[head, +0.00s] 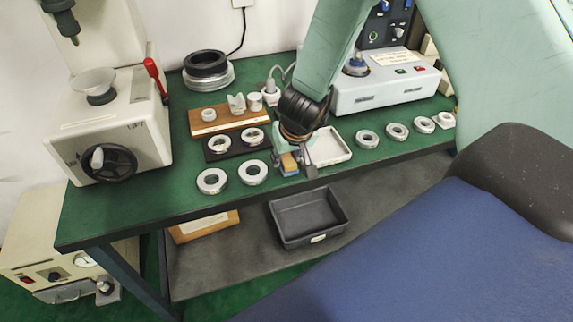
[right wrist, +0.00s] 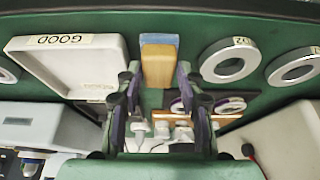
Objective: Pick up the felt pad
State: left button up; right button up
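The felt pad (head: 288,163) is a small block with a tan, wood-like top and a blue edge. It lies on the green bench top near the front edge. It also shows in the right wrist view (right wrist: 158,65), with its blue part at the far end. My right gripper (head: 287,148) is over the pad, pointing down, and partly covers it in the head view. In the right wrist view its two fingers (right wrist: 158,70) are apart, one on each side of the pad, with gaps visible. I cannot tell how far the fingertips are above the bench. My left gripper is not in view.
A white tray (head: 328,160) labelled GOOD stands close on the pad's right. Two bearing rings (head: 212,181) lie on its left, and more rings (head: 367,139) lie farther right. A wooden rack (head: 222,122) stands behind. A dark bin (head: 307,218) sits on the lower shelf.

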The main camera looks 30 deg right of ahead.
aim_at(288, 160)
jog(key=shift+c, duration=0.5)
jog(key=shift+s+d+r, duration=0.1)
jog(key=shift+s, duration=0.05)
jog(key=c, duration=0.3)
grip_shut()
notch_tip(288, 160, up, 8)
jog(key=p, duration=0.6)
notch_tip(288, 160, up, 2)
jog(key=shift+p, duration=1.2)
